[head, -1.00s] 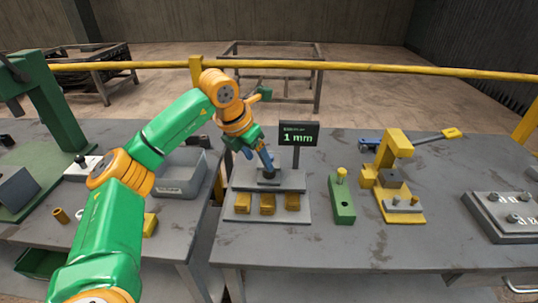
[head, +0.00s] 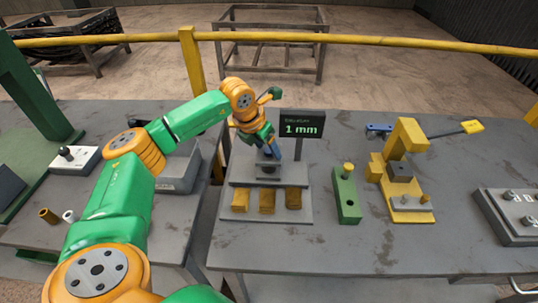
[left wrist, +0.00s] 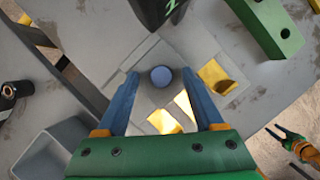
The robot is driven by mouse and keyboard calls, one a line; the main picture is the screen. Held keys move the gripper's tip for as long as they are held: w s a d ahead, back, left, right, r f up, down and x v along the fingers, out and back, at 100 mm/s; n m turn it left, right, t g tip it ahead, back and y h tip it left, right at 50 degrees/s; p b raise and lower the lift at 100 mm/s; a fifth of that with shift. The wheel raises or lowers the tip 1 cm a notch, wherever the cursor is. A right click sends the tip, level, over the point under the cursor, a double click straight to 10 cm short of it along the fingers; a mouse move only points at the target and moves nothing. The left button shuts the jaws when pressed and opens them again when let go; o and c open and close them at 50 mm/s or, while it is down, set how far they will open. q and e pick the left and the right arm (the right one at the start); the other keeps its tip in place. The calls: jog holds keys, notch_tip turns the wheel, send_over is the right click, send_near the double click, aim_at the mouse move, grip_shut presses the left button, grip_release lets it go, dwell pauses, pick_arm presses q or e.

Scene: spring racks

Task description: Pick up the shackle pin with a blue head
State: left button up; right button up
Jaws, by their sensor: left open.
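A round blue head (left wrist: 161,77) shows in the left wrist view, seen from above on the grey stepped stand; its shank is hidden below it. My left gripper (left wrist: 161,82) is open, with one blue finger on each side of the head and a gap on both sides. In the head view my left gripper (head: 268,150) points down over the back of the stand (head: 240,206), and its fingers hide most of the pin. My right gripper (left wrist: 280,133) seems to show small at the lower right of the left wrist view; its jaws are too small to judge.
Several yellow blocks (head: 267,201) sit along the stand's front. A "1 mm" display (head: 302,124) stands close behind it. A green block (head: 346,200) and a yellow press (head: 402,160) are to the right. A grey bin (head: 180,175) is to the left.

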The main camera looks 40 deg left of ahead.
pick_arm(q)
jog(key=shift+s+d+r, duration=0.1)
jog(key=shift+s, duration=0.1)
jog(key=c, duration=0.9)
grip_shut()
jog(key=shift+w, duration=0.1)
jog(key=shift+r, duration=0.1)
